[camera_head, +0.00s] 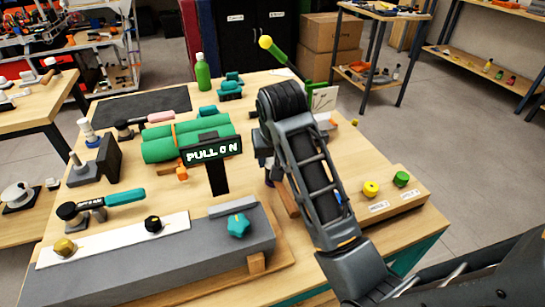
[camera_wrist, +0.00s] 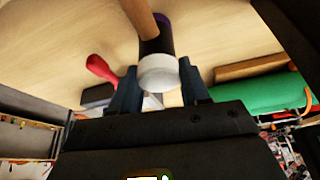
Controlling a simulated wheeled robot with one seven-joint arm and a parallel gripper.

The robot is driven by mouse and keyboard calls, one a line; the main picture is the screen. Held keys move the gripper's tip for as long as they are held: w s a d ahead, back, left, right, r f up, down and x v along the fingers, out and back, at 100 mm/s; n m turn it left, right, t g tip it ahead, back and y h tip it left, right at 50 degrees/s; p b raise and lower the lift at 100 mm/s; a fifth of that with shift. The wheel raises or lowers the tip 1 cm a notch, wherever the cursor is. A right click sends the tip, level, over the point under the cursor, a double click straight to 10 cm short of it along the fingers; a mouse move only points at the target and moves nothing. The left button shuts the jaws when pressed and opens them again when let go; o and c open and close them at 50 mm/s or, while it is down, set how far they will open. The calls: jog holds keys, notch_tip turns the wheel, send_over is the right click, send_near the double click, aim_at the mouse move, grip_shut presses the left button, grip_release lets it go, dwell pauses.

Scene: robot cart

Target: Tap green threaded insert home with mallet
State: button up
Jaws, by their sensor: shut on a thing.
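The green threaded insert (camera_head: 402,178) sits upright on a low wooden block (camera_head: 400,203) at the table's right side in the head view. A similar yellow insert (camera_head: 370,188) is beside it. My gripper (camera_wrist: 158,88) is shut on the mallet in the wrist view. The mallet shows a dark head with a white face (camera_wrist: 158,72) between the fingers, and a wooden handle (camera_wrist: 140,15) running up out of the picture. In the head view my arm hides most of the gripper and mallet, to the left of the inserts. The insert does not clearly show in the wrist view.
A green bottle (camera_head: 202,74) stands at the back. Bare table (camera_head: 375,150) lies behind the insert block.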

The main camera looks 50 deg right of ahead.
jog(key=shift+r+p, duration=5.05)
jog(key=shift+p, duration=0.7)
jog(key=shift+f, duration=0.1)
